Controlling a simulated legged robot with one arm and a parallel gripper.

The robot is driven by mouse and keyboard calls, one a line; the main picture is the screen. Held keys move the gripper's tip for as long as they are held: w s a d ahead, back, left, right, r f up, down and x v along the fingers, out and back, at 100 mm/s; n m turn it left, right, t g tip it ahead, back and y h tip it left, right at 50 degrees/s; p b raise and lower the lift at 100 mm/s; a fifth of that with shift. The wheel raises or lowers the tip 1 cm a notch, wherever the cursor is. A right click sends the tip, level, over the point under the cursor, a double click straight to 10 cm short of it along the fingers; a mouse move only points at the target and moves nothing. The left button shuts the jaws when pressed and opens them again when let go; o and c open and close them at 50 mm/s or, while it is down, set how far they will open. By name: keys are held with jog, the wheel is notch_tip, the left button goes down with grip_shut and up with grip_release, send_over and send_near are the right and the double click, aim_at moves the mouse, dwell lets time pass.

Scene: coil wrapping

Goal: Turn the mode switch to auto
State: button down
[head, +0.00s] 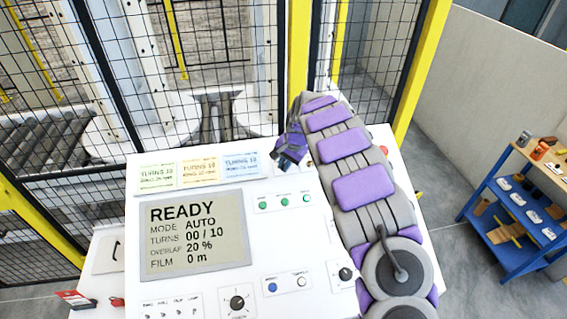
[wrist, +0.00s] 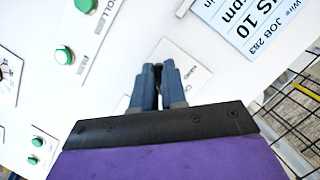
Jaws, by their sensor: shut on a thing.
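The control panel (head: 200,208) is white and tilted. My gripper (head: 286,158) is at the panel's upper right, beside the blue job card. In the wrist view, my gripper (wrist: 158,76) has its blue-grey fingers close together on a small dark part, the mode switch knob, in front of a small white label plate (wrist: 190,62). The fingers hide most of the knob, so its pointer cannot be seen. The arm hides the nearby panel area in the head view.
Three job cards (head: 198,172) lie along the panel's top edge. Green buttons (head: 284,200) and dark knobs (head: 237,303) are below. A black mesh fence (head: 60,140) with yellow posts stands behind. A blue shelf cart (head: 515,200) is at right.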

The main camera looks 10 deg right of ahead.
jog(key=shift+w+d+r, duration=0.15)
jog(key=shift+w+d, duration=0.2)
jog(key=shift+d, duration=0.1)
jog(key=c, duration=1.4)
grip_release()
jog(key=shift+w+a, duration=0.1)
jog(key=shift+a, duration=0.15)
jog(key=o, duration=0.7)
jog(key=shift+d, duration=0.25)
jog(key=shift+r, duration=0.2)
jog(key=b+v, duration=0.2)
jog(key=v, duration=1.4)
jog(key=shift+s+d+r, duration=0.25)
